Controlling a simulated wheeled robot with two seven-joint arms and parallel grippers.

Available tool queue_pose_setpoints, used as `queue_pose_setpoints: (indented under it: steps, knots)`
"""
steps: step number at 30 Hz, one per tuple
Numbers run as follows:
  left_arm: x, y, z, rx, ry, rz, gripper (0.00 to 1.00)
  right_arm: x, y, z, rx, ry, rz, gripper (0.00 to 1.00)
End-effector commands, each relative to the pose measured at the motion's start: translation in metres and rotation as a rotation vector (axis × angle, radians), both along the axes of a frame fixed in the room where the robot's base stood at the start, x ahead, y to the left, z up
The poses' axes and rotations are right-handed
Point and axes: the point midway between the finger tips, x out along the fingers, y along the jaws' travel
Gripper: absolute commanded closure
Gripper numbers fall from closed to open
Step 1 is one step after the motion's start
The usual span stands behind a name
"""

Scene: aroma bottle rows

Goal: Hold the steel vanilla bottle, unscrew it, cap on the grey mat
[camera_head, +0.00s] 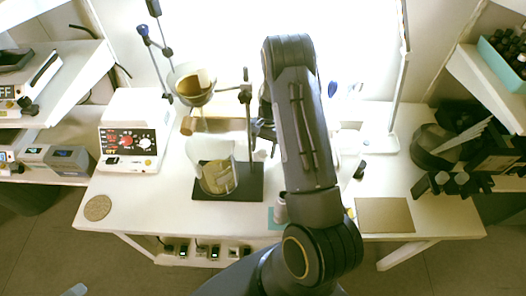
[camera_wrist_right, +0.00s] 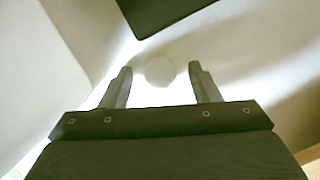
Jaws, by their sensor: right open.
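My right gripper (camera_wrist_right: 162,84) is open in the right wrist view. A pale, roundish thing (camera_wrist_right: 160,72) shows between and just beyond its fingertips; I cannot tell what it is or whether they touch. In the head view my right arm covers the middle of the table and hides most of its gripper. A small grey cylinder (camera_head: 280,207), perhaps the steel bottle, stands beside the arm at a teal patch (camera_head: 272,219), partly hidden; no label is readable. The grey mat (camera_head: 384,215) looks brownish-grey and lies bare at the front right of the table.
A glass beaker (camera_head: 215,172) stands on a dark stand base (camera_head: 240,188). A cork disc (camera_head: 97,208) lies front left. A small black-capped item (camera_head: 360,170) is right of my arm. Shelves flank both sides.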

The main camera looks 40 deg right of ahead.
Motion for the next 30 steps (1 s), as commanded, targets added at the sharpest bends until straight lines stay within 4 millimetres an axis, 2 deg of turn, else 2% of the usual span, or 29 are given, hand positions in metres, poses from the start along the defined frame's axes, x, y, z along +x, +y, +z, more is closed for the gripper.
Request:
queue_pose_setpoints:
  steps: [2, 12, 15, 23, 30]
  knots:
    - [0.0, 0.0, 0.0, 0.0, 0.0, 0.0, 0.36, 0.0, 0.0, 0.0, 0.0, 0.0, 0.0, 0.44]
    - [0.0, 0.0, 0.0, 0.0, 0.0, 0.0, 0.36, 0.0, 0.0, 0.001, 0.0, 0.0, 0.001, 0.89]
    - [0.0, 0.0, 0.0, 0.0, 0.0, 0.0, 0.36, 0.0, 0.0, 0.001, 0.0, 0.0, 0.001, 0.95]
    - [0.0, 0.0, 0.0, 0.0, 0.0, 0.0, 0.36, 0.0, 0.0, 0.002, 0.0, 0.0, 0.001, 0.95]
    - [0.0, 0.0, -0.003, 0.0, 0.0, 0.0, 0.36, 0.001, 0.0, 0.023, -0.001, -0.005, 0.002, 0.95]
